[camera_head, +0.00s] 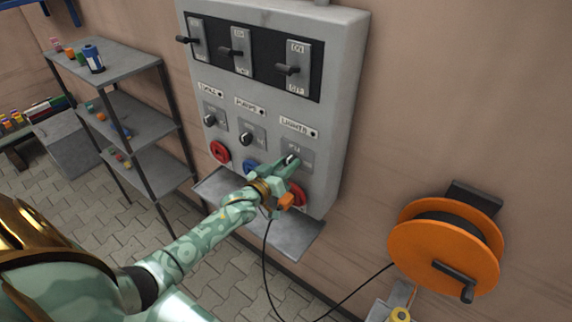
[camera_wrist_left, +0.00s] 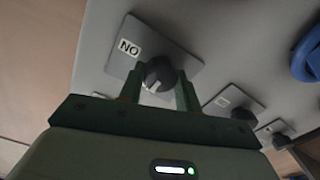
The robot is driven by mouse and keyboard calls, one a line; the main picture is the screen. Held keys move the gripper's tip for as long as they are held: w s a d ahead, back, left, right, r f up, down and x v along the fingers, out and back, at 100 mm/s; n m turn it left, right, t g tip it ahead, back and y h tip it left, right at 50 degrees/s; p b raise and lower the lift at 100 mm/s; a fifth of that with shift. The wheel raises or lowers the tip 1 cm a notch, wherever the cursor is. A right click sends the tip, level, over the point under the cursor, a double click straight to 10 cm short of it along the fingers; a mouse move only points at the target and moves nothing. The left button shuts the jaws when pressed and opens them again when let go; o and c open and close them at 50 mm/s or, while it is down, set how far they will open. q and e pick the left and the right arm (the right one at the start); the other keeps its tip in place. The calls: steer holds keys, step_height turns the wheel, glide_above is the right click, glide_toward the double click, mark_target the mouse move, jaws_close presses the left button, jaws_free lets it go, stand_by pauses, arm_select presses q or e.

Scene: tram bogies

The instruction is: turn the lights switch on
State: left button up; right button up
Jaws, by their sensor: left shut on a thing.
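The lights switch (camera_head: 291,158) is a dark rotary knob on a grey plate, under a small label at the right of the control panel. In the left wrist view the knob (camera_wrist_left: 158,74) has a white mark, pointing toward the lower left. A plate label beside it reads "NO" in this view, perhaps "ON" upside down. My left gripper (camera_head: 288,162) is at this knob; in its wrist view, its two fingers (camera_wrist_left: 158,88) are shut on the knob's sides. In the head view the gripper partly covers the plate. My right gripper is not in view.
The grey panel (camera_head: 350,75) has three levers above and two other knobs (camera_head: 246,139) left. Red and blue sockets sit below, with an orange plug (camera_head: 286,201) near my wrist. A black cable runs to an orange reel (camera_head: 408,250) at right. Shelves (camera_head: 125,62) stand left.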

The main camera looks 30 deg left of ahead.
arm_select(q)
steer(key=m, duration=0.3)
steer(key=shift+m, duration=0.4)
steer(key=shift+d+f+m+b, duration=0.1)
steer(key=shift+m+b, duration=0.75)
steer(key=shift+m, duration=5.85)
steer(key=o, duration=1)
steer(key=shift+c, duration=0.2)
